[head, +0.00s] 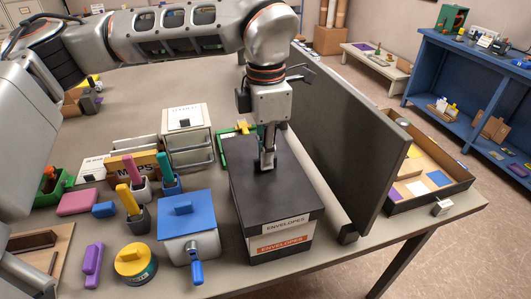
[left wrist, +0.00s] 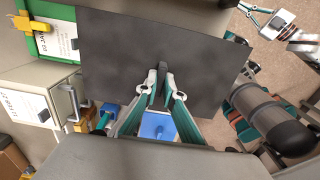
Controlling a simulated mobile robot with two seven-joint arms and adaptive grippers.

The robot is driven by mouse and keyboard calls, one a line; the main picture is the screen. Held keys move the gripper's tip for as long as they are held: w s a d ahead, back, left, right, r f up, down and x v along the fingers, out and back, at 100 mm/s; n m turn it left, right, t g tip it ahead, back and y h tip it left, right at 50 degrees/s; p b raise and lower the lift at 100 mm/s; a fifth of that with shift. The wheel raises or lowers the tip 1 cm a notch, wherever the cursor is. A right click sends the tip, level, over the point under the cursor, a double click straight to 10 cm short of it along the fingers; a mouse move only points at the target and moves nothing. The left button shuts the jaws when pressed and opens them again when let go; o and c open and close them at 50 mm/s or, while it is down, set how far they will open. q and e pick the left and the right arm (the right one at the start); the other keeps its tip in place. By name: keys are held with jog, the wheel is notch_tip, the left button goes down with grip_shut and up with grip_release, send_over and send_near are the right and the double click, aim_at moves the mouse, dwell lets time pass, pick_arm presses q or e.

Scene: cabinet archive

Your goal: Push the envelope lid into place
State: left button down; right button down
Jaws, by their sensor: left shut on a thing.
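The envelope box (head: 257,253) stands near the front of the table, with an orange-and-white ENVELOPES label on its front. Its black lid (head: 275,197) lies on top, a white ENVELOPES label on its front lip; whether it is fully seated I cannot tell. In the left wrist view the lid (left wrist: 215,55) is a broad dark plate. My left gripper (head: 267,166) points down at the lid and is shut on its small dark knob (left wrist: 162,68). What seems to be my right gripper (left wrist: 262,17) shows partly at the upper right there; its jaw state is unclear.
A dark upright panel (head: 345,135) stands close on the right of the box. A blue-lidded container (head: 186,215) stands close on its left, with a yellow-lidded tin (head: 134,262) and pen cups beyond. White drawers (head: 187,140) stand behind left. An open tray (head: 430,165) lies past the panel.

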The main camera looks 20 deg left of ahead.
pick_arm(q)
jog(key=shift+f+b, duration=0.7)
jog(key=shift+f, duration=0.6)
jog(key=shift+f, duration=0.1)
dwell(0.5)
jog(key=c, duration=2.1)
grip_release()
jog(key=shift+r, duration=0.2)
jog(key=shift+r+p, duration=1.9)
jog(key=shift+r, duration=0.5)
